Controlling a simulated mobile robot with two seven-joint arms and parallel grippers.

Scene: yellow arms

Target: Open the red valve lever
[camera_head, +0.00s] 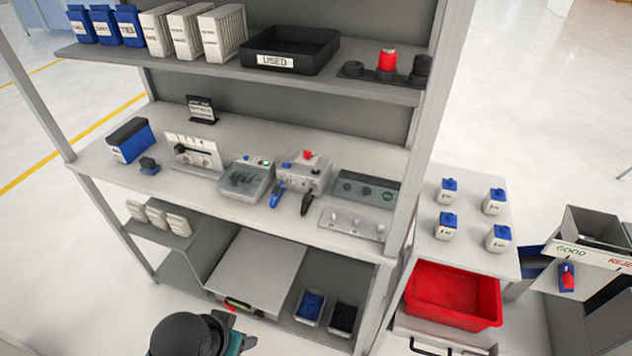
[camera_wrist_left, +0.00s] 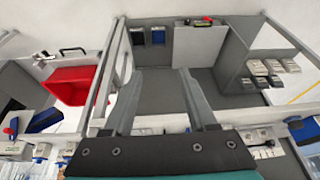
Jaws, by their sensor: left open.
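A small red, lever-like part (camera_head: 237,303) with black and yellow-green beside it is at the front edge of a grey box top (camera_head: 262,265) on the lowest shelf. It also shows as a red part (camera_wrist_left: 207,19) at the top of the left wrist view, near a black handle. It is too small to tell how it is turned. My left gripper (camera_wrist_left: 167,72) is open and empty in the left wrist view, its two grey fingers apart, and the red part lies beyond them, up and to the right. My right gripper is not in view.
Shelf posts flank the lowest shelf. A blue bin (camera_head: 310,306) and a black bin (camera_head: 343,317) stand right of the box. White blocks (camera_head: 157,215) sit left. A red tub (camera_head: 453,293) is at right. Other red parts include a knob (camera_head: 308,154) and a cylinder (camera_head: 387,60).

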